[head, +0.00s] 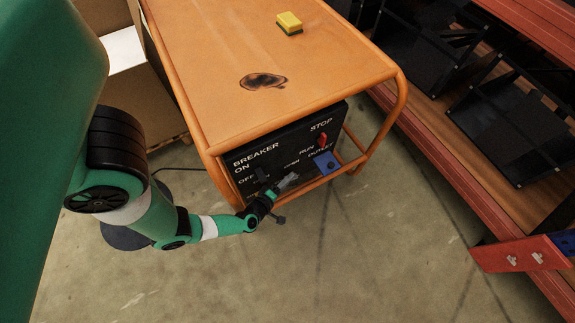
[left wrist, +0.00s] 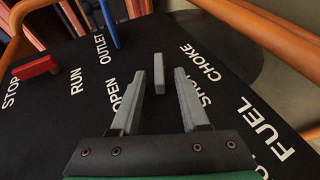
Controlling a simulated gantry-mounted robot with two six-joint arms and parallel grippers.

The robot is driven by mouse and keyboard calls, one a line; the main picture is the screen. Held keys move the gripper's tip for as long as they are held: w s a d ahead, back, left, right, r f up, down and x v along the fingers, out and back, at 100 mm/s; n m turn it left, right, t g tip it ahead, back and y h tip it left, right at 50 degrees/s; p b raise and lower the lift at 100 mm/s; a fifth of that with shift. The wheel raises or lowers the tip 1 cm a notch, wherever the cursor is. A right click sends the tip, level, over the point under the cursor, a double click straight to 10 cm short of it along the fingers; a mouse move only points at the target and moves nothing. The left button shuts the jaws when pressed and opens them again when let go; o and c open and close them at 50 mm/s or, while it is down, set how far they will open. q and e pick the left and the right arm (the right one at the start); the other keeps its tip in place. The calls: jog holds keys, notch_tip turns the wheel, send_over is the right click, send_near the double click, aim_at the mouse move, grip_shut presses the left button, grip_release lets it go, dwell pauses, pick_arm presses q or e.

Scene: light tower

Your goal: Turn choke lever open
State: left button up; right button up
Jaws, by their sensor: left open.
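The choke lever (left wrist: 159,78) is a small grey bar on the black panel (left wrist: 235,75). In the left wrist view it stands between the words OPEN and SHUT, near CHOKE. My left gripper (left wrist: 158,72) is open, its two grey fingers on either side of the lever, with a gap showing on both sides. In the head view my left gripper (head: 287,182) is at the front of the panel (head: 285,150), by the word OPEN, and the lever cannot be made out there. My right gripper is not in view.
A red switch (head: 322,141) and a blue part (head: 326,162) by OUTLET sit right of my gripper in the head view. Orange frame tubes (head: 385,125) surround the panel. A yellow sponge (head: 289,23) lies on the orange top (head: 210,45). Shelves stand at right.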

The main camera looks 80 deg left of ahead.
pick_arm(q)
jog(key=shift+w+a+f, duration=0.2)
jog(key=shift+w+a, duration=0.1)
jog(key=shift+a, duration=0.05)
grip_shut()
jog(key=shift+r, duration=0.1)
